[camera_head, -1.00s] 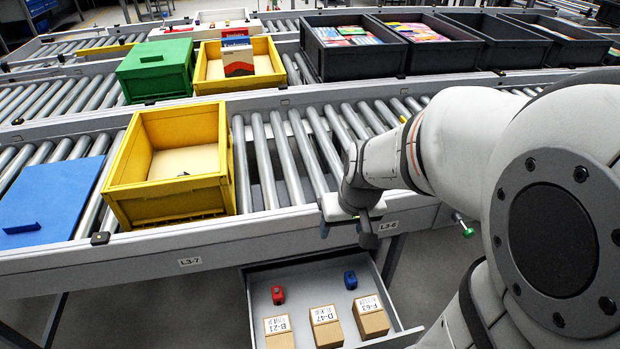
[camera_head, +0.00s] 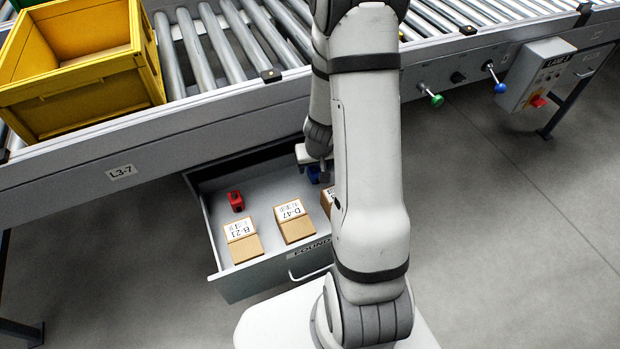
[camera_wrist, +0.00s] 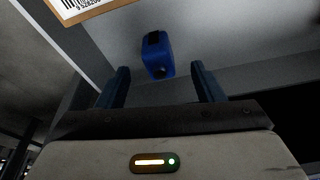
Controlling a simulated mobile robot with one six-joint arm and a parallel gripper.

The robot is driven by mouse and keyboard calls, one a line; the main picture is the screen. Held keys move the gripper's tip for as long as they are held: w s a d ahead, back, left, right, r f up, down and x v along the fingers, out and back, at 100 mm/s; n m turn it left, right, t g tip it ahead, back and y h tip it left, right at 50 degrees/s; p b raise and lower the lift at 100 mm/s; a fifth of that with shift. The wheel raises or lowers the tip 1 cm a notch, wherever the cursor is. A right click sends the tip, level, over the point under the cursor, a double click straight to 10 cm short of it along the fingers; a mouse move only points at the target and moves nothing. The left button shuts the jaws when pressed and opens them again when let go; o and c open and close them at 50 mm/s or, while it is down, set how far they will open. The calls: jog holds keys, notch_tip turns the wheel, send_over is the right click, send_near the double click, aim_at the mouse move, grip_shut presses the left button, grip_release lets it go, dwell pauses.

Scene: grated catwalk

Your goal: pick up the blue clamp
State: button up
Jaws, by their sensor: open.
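The blue clamp (camera_wrist: 157,55) lies on the drawer floor in the wrist view, ahead of and between the two fingers of my gripper (camera_wrist: 160,88). The fingers are spread and empty, and the clamp looks apart from both. In the head view only a bit of the blue clamp (camera_head: 313,174) shows. My gripper (camera_head: 322,170) is over the right part of the open drawer (camera_head: 262,188) there, and its fingers are mostly hidden by my arm.
A red clamp (camera_head: 236,201) lies at the drawer's left. Boxes, including box B-21 (camera_head: 245,247) and box D-47 (camera_head: 297,230), stand along its front; one is partly behind my arm. The conveyor edge (camera_head: 200,118) overhangs the drawer's back. A yellow bin (camera_head: 90,95) sits on the conveyor.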

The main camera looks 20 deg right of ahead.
aim_at(314, 167)
jog(key=b+x, duration=0.2)
jog(key=x, duration=0.1)
jog(key=b+x, duration=0.1)
jog(key=x, duration=0.1)
jog(key=shift+w, duration=0.3)
jog(key=c, duration=1.2)
jog(key=shift+r, duration=0.1)
